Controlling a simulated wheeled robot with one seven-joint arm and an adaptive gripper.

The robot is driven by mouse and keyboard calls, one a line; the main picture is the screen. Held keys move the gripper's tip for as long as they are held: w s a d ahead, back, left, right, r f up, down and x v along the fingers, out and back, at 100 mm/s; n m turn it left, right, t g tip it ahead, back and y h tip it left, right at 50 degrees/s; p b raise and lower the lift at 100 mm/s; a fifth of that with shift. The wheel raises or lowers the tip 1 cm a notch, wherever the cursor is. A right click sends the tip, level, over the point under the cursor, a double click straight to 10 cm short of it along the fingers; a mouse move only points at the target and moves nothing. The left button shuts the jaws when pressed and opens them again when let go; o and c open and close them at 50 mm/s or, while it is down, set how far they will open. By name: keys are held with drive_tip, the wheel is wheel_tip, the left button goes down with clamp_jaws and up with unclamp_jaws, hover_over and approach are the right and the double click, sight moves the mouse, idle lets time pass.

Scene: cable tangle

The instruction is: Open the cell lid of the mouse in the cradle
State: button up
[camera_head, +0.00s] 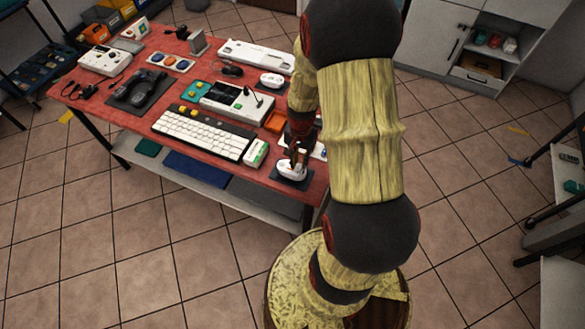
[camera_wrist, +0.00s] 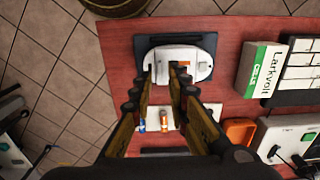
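The white mouse (camera_wrist: 163,58) lies in a dark cradle (camera_wrist: 143,44) near the table's edge in the wrist view. In the head view the mouse (camera_head: 291,170) is on its dark cradle (camera_head: 306,184) at the table's front right corner. A small orange-red patch shows on the mouse beside one fingertip; I cannot tell whether it is part of the lid. My gripper (camera_wrist: 167,76) points at the mouse with its two fingers apart and nothing visible between them. The tips overlap the mouse in the wrist view; I cannot tell whether they touch it. In the head view my gripper (camera_head: 297,151) is right over the mouse.
A white holder with a blue cell (camera_wrist: 142,125) and an orange cell (camera_wrist: 166,123) lies beside the cradle. A green-and-white box (camera_wrist: 262,69), a white keyboard (camera_wrist: 300,70) and an orange tray (camera_wrist: 240,131) are to the right. Another white mouse (camera_head: 271,80) lies farther back.

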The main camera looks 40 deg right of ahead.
sight(299, 169)
drive_tip(key=shift+f+b, duration=0.75)
drive_tip(key=shift+f, duration=0.7)
drive_tip(key=shift+f, duration=0.15)
drive_tip(key=c, duration=0.3)
idle(0.8)
clamp_jaws()
